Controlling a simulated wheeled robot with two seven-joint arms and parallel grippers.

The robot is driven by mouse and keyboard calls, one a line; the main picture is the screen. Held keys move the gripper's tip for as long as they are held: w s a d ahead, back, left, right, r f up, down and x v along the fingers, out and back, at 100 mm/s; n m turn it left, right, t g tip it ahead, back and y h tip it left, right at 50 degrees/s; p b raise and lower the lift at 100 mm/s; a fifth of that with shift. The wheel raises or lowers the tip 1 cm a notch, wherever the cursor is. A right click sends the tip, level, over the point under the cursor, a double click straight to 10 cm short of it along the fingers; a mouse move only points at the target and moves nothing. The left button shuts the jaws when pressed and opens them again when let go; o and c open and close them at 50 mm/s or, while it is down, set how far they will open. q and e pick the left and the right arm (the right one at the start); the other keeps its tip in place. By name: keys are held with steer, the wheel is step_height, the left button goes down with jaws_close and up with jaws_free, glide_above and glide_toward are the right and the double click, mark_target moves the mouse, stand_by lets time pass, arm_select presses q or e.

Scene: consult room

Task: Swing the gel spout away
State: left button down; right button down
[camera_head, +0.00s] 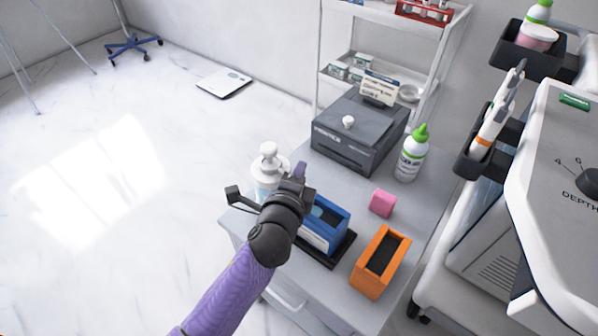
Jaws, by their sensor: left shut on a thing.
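A white gel pump bottle (268,168) stands upright at the left edge of the grey cart top, with its rounded pump head on top. My left gripper (298,173) reaches in from below and is at the right side of the bottle, shut on the gel spout. The spout itself and the fingertips' contact with it are hidden behind the dark wrist and hand. The lower part of the bottle is partly covered by the hand. My right gripper is not in view.
Close by on the cart (428,199) are a blue box (334,213) on a black base, an orange holder (381,262), a pink block (382,203), a green-capped bottle (411,153) and a grey printer (358,133). Open floor lies left of the cart.

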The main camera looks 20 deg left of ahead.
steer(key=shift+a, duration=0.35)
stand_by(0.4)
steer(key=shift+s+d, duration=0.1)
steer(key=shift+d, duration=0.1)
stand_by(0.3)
